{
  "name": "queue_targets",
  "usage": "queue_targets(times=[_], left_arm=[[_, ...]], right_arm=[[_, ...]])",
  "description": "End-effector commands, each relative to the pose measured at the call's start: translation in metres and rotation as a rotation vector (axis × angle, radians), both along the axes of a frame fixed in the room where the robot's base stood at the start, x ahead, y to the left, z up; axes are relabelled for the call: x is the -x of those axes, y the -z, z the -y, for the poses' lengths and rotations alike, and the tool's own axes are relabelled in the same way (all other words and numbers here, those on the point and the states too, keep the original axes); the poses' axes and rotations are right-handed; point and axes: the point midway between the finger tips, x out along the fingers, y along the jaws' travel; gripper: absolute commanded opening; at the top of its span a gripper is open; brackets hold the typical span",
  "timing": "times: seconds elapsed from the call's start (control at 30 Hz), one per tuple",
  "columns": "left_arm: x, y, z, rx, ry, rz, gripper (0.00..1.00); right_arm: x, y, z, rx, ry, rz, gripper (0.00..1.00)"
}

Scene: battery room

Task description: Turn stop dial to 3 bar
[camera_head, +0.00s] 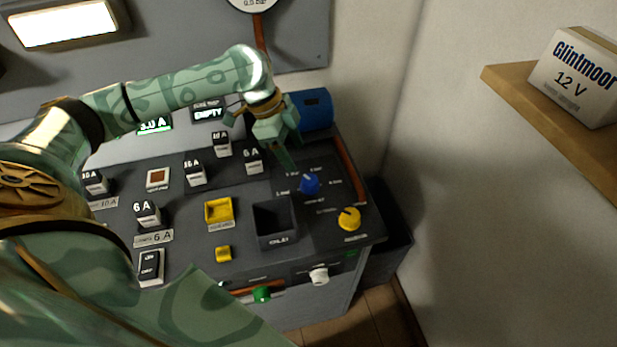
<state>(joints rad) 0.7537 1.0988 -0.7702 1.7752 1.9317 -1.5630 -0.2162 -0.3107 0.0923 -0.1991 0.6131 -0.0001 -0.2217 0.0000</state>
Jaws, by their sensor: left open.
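The blue dial (310,184), which appears to be the stop dial, sits at the right part of the grey console (335,262). Small white bar labels are spread in an arc around it. They are too small to read surely, and I cannot tell which mark the knob points at. My left gripper (283,148) is open and empty. It is above the console, up and left of the blue dial in the picture, its fingers pointing down and apart from the dial. My right gripper is not in view.
A yellow dial (349,219) sits right of and nearer than the blue one. A dark open bin (275,222) is to the left. Several labelled fuse blocks fill the left side. A shelf (545,120) with a Glintmoor battery (577,80) is at right.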

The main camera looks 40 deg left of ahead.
Motion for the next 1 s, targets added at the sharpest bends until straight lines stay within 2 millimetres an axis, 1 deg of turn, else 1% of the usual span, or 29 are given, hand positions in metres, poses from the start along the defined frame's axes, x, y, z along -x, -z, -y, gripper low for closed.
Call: queue_targets(times=[0.03,0.1,0.2,0.3,0.4,0.5,0.77,0.8,0.87,0.9,0.93,0.97,1.0], left_arm=[[-0.001,0.019,0.006,0.002,0.000,-0.006,0.59],[-0.004,0.034,0.012,0.001,0.001,-0.005,0.59],[-0.006,0.054,0.020,0.002,0.001,-0.004,0.59],[-0.008,0.068,0.026,0.001,0.000,-0.003,0.59],[-0.010,0.077,0.030,-0.001,0.000,-0.001,0.59],[-0.011,0.082,0.031,0.000,0.000,0.000,0.59],[-0.011,0.082,0.032,-0.001,0.000,0.002,0.59],[-0.011,0.082,0.032,-0.001,0.000,0.002,0.56],[-0.011,0.082,0.032,-0.001,0.000,0.002,0.39],[-0.011,0.082,0.032,0.000,0.001,0.001,0.28],[-0.011,0.082,0.032,0.000,0.001,0.001,0.20],[-0.011,0.082,0.032,0.000,0.001,0.001,0.14],[-0.011,0.082,0.032,0.000,0.001,0.001,0.14]], right_arm=[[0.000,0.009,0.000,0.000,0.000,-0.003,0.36],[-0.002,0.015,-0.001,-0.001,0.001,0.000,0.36],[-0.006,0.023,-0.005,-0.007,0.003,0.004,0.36],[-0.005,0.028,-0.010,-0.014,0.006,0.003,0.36],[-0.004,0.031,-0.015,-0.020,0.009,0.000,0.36],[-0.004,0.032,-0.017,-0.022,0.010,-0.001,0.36],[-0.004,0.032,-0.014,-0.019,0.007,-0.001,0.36],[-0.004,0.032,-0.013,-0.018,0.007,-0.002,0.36],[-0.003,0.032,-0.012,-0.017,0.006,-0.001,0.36],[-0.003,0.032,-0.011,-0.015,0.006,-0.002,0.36],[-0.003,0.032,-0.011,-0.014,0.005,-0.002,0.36],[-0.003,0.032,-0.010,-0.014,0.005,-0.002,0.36],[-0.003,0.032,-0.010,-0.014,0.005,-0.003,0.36]])
